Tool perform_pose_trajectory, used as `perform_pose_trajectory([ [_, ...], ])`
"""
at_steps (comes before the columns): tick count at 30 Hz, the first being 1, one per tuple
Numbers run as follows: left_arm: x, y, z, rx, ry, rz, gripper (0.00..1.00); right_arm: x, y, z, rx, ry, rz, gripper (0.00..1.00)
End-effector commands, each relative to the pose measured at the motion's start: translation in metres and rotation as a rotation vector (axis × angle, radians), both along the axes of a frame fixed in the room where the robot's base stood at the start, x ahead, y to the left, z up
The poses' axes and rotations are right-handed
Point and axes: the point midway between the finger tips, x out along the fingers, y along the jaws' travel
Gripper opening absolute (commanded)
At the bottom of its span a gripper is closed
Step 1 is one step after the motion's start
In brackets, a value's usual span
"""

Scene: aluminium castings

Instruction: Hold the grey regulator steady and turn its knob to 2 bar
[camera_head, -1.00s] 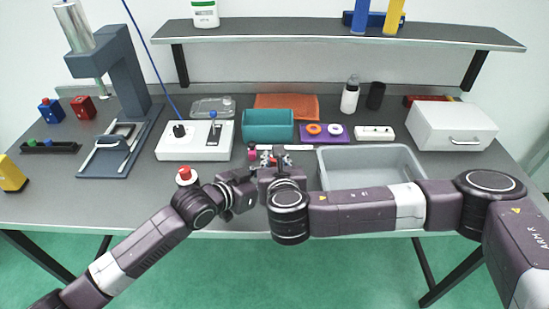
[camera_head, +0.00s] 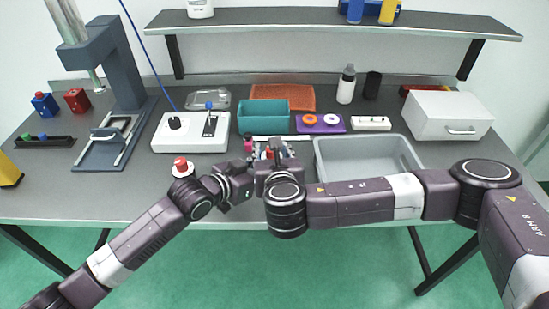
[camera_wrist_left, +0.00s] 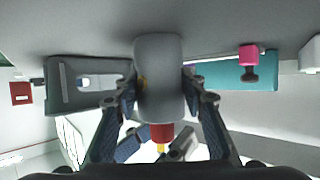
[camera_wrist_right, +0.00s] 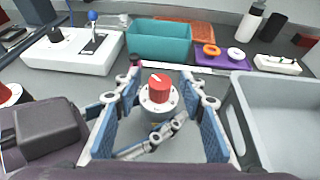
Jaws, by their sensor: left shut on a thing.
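The grey regulator (camera_wrist_left: 158,70) is a grey cylinder held between the two fingers of my left gripper (camera_wrist_left: 161,85). Its red knob (camera_wrist_left: 160,132) also shows in the right wrist view (camera_wrist_right: 159,86). There the knob has a white pointer mark on top and sits on a pale round dial collar (camera_wrist_right: 158,104); I cannot read the scale. My right gripper (camera_wrist_right: 160,84) is open, with one finger on each side of the knob and visible gaps. In the head view the right gripper (camera_head: 270,152) hides most of the regulator.
A grey bin (camera_head: 318,165) stands right of the grippers. A teal bin (camera_head: 264,115), a purple tray (camera_head: 320,129) and a white control box (camera_head: 190,145) lie behind. A red button (camera_head: 181,162) is near my left wrist. A pink-ended part (camera_wrist_left: 249,55) lies nearby.

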Motion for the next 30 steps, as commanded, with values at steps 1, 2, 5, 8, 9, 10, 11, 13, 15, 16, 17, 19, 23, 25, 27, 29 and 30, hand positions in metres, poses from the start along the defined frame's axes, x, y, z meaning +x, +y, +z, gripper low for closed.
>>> perform_pose_trajectory([
  [1,0.0,0.001,0.0,0.001,0.0,0.001,0.05,-0.007,0.0,0.002,0.002,0.001,0.003,0.38],
  [2,0.0,0.001,0.0,0.001,0.0,0.001,0.05,-0.011,0.0,0.004,0.002,0.001,0.003,0.38],
  [5,0.001,0.001,0.0,0.001,0.0,0.002,0.05,-0.029,-0.002,0.011,0.003,0.001,0.004,0.38],
  [8,0.001,0.001,0.0,0.001,0.0,0.002,0.05,-0.048,-0.004,0.02,0.002,0.0,0.003,0.38],
  [9,0.001,0.001,0.0,0.001,0.0,0.002,0.05,-0.056,-0.005,0.023,0.003,0.0,0.004,0.38],
  [10,0.001,0.001,0.0,0.001,0.0,0.002,0.05,-0.061,-0.005,0.025,0.003,0.0,0.004,0.38],
  [11,0.001,0.001,0.0,0.001,0.0,0.002,0.05,-0.066,-0.006,0.027,0.002,0.0,0.003,0.38],
  [13,0.001,0.001,0.0,0.001,0.0,0.002,0.05,-0.077,-0.008,0.032,0.002,0.0,0.002,0.38],
  [15,0.0,0.001,0.0,0.001,0.0,0.002,0.05,-0.086,-0.008,0.036,0.002,0.001,0.003,0.38],
  [16,0.0,0.001,0.0,0.001,0.0,0.002,0.05,-0.09,-0.008,0.037,0.002,0.001,0.002,0.38],
  [17,0.0,0.001,0.0,0.001,0.0,0.002,0.05,-0.093,-0.009,0.038,0.002,0.001,0.002,0.38],
  [19,0.0,0.001,0.0,0.001,0.0,0.002,0.05,-0.097,-0.01,0.04,0.001,0.0,0.001,0.38],
  [23,0.0,0.001,0.0,0.001,0.0,0.002,0.05,-0.101,-0.01,0.042,0.001,0.0,0.0,0.38],
  [25,0.0,0.001,0.0,0.001,0.0,0.002,0.05,-0.101,-0.011,0.042,0.001,0.0,0.0,0.38],
  [27,0.0,0.001,0.0,0.001,0.0,0.002,0.05,-0.101,-0.011,0.042,0.001,0.0,-0.001,0.38],
  [29,0.0,0.001,0.0,0.001,0.0,0.002,0.05,-0.101,-0.011,0.042,0.001,0.0,-0.001,0.38],
  [30,0.0,0.001,0.0,0.001,0.0,0.002,0.05,-0.101,-0.011,0.042,0.001,0.0,-0.001,0.38],
])
